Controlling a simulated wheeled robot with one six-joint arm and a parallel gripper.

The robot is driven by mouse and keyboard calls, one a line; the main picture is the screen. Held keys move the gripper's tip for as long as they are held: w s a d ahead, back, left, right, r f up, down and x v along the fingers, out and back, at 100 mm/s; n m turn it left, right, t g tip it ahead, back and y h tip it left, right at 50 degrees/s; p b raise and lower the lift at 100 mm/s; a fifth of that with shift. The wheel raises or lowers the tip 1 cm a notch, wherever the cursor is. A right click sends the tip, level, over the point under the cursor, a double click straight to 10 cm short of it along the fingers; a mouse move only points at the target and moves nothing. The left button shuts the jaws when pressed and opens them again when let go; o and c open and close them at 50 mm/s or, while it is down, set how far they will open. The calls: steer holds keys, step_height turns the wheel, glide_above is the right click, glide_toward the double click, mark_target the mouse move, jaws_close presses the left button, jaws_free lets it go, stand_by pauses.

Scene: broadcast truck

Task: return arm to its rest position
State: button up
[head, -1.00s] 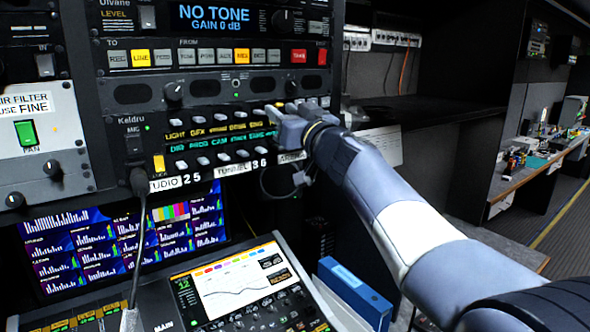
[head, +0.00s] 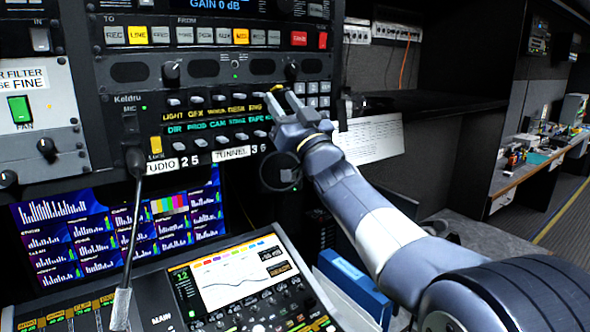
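My gripper (head: 280,104) is in front of the right part of the Keldru panel (head: 140,122), with its fingers pointing up at the rack. The two fingers look apart, with a gap between them, and I see nothing held. A small yellow bit shows by the fingertips; I cannot tell if it belongs to the panel. My arm reaches in from the lower right, bent and extended toward the rack. The gripper hides the right end of the panel's label rows. Whether the fingertips touch the panel I cannot tell.
A mixing console (head: 235,285) with a lit screen lies below. A gooseneck microphone (head: 136,215) rises at left. A blue binder (head: 350,280) stands under my arm. A white paper sheet (head: 372,140) hangs behind it. A long desk (head: 535,170) with small items is at far right.

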steer(key=shift+w+a+f+t+y+b, duration=0.15)
steer(key=shift+f+t+y+b, duration=0.4)
steer(key=shift+b, duration=0.35)
steer(key=shift+r+t, duration=0.1)
steer(key=shift+t, duration=0.15)
steer(key=shift+r, duration=0.15)
